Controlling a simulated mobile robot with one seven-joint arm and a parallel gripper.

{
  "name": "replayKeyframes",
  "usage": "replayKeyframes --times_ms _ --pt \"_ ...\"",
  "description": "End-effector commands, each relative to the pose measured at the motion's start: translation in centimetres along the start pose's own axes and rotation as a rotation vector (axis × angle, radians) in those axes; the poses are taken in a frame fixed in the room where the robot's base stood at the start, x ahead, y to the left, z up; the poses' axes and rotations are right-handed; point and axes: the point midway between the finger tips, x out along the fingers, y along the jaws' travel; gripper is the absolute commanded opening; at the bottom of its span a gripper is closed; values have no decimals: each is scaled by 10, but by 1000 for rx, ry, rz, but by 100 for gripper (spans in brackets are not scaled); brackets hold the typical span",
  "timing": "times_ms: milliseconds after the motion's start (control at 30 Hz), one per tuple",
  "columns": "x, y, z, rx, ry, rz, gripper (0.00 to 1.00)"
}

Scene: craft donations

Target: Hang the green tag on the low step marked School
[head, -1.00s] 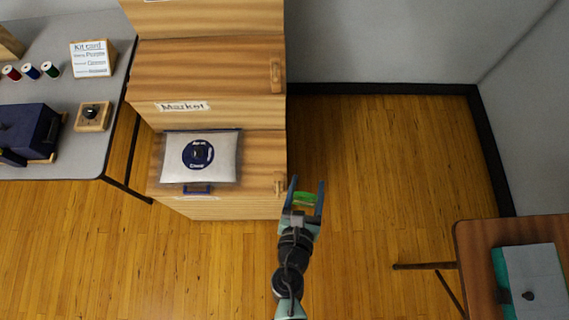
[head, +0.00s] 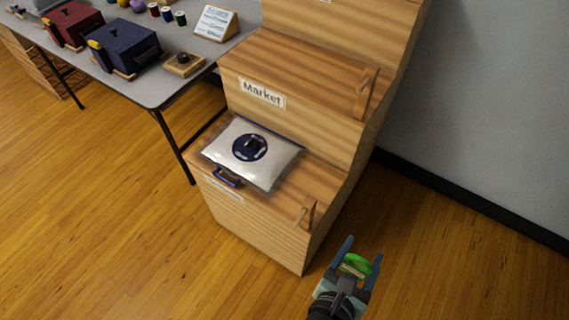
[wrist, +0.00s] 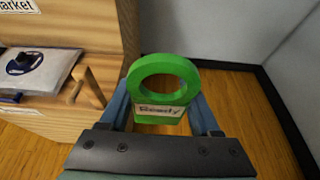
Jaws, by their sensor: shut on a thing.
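My gripper (head: 357,268) is shut on the green tag (head: 357,264), right of the low step (head: 280,190) and apart from it. In the wrist view the green tag (wrist: 162,84) is a ring with a flat lower part, its label reading "Ready", held upright between the fingers. The low step is the lowest of the wooden steps. A small wooden peg (head: 305,212) stands at its right end, and it also shows in the wrist view (wrist: 88,86). The label on the low step's front (head: 226,190) is too small to read and partly covered by a blue handle.
A clear pouch (head: 253,152) with a dark blue round label lies on the low step. The step above bears a "Market" label (head: 262,93) and its own peg (head: 366,94). A grey table (head: 150,92) with boxes stands at left. Floor in front is clear.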

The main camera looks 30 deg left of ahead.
Motion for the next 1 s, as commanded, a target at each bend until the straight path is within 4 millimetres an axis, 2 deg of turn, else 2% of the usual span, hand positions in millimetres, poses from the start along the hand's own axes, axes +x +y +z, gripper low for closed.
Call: replayKeyframes --times_ms 33,167,233,400,500,600,733,1000 --pt "10 4 -23 1 1 5 12" --pt "21 22 -56 0 10 13 12" --pt "28 44 -82 2 21 12 12" --pt "27 105 -113 1 19 8 12" --pt "24 132 -122 -3 10 12 12" --pt "22 148 -127 -5 4 16 12" --pt "22 154 -128 -6 0 18 12" --pt "35 154 -125 -6 1 17 12"
